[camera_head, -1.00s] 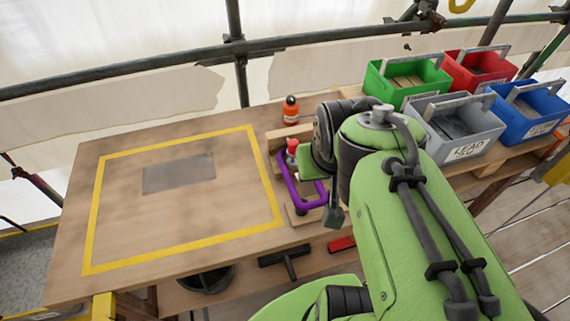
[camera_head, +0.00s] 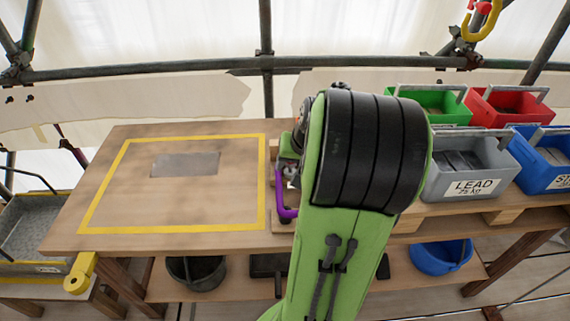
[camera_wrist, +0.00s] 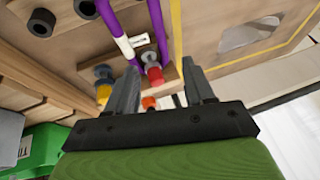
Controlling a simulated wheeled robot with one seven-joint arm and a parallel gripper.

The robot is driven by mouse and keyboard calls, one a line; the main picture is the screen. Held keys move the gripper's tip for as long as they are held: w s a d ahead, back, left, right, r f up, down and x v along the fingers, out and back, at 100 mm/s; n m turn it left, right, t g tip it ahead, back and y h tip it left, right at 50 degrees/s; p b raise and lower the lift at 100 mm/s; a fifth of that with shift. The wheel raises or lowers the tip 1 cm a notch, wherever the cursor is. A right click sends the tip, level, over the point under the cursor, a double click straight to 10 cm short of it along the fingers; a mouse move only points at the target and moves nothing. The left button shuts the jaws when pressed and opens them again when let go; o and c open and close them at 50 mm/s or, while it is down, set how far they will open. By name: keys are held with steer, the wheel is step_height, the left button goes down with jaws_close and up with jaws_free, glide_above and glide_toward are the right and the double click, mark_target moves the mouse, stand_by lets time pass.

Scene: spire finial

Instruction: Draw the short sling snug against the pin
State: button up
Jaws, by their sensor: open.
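The purple sling (camera_wrist: 158,26) shows in the wrist view as two purple straps with a white label or sleeve on one. In the head view part of the sling (camera_head: 280,202) shows at the table's right side, left of my arm. A pin (camera_wrist: 152,68) with a grey head and red collar stands beside the straps in the wrist view. My gripper (camera_wrist: 160,68) is open, and the pin appears between its fingertips. I cannot tell how far the fingers are from it. In the head view my arm hides most of the gripper and the pin.
A wooden table has a yellow-outlined area (camera_head: 265,190) with a grey plate (camera_head: 185,164). A grey LEAD crate (camera_head: 470,170), green crate (camera_head: 430,103), red crate (camera_head: 508,106) and blue crate (camera_head: 545,160) stand at right. Wooden blocks and small coloured fittings (camera_wrist: 103,92) lie near the fingers.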

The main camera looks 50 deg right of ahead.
mark_target(280, 185)
steer(key=b+x, duration=0.5)
steer(key=x, duration=1)
steer(key=shift+f+b, duration=0.4)
steer(key=shift+c, duration=0.3)
jaws_close()
